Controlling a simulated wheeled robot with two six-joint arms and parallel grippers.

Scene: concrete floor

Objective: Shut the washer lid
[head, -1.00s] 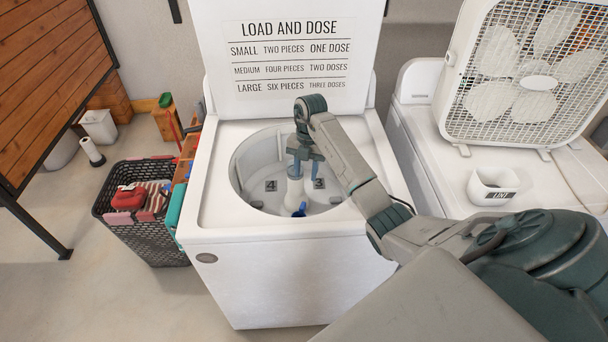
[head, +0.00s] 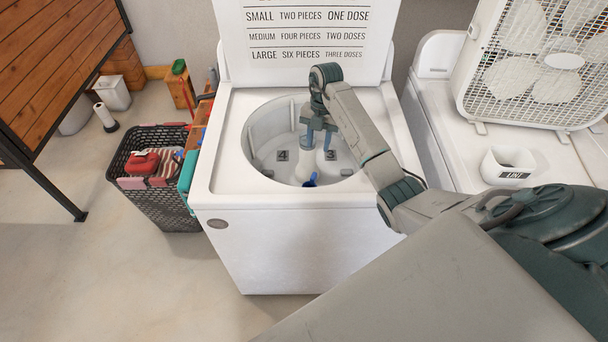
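The white washer (head: 292,250) stands in the middle of the head view. Its lid (head: 310,70) is up, standing upright at the back, with printed load and dose lines on its inner face; its top edge is cut off. The round tub opening is uncovered, with a white post and numbers 3 and 4 inside. My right gripper (head: 318,140) points down over the tub, in front of the lid and apart from it. Its two fingers are spread, with the white post behind or between them; I cannot tell if they touch it. My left gripper is out of view.
A second white machine (head: 440,125) stands to the right, bearing a box fan (head: 535,65) and a lint bin (head: 505,167). A dark laundry basket (head: 160,210) stands left of the washer. The floor at front left is clear.

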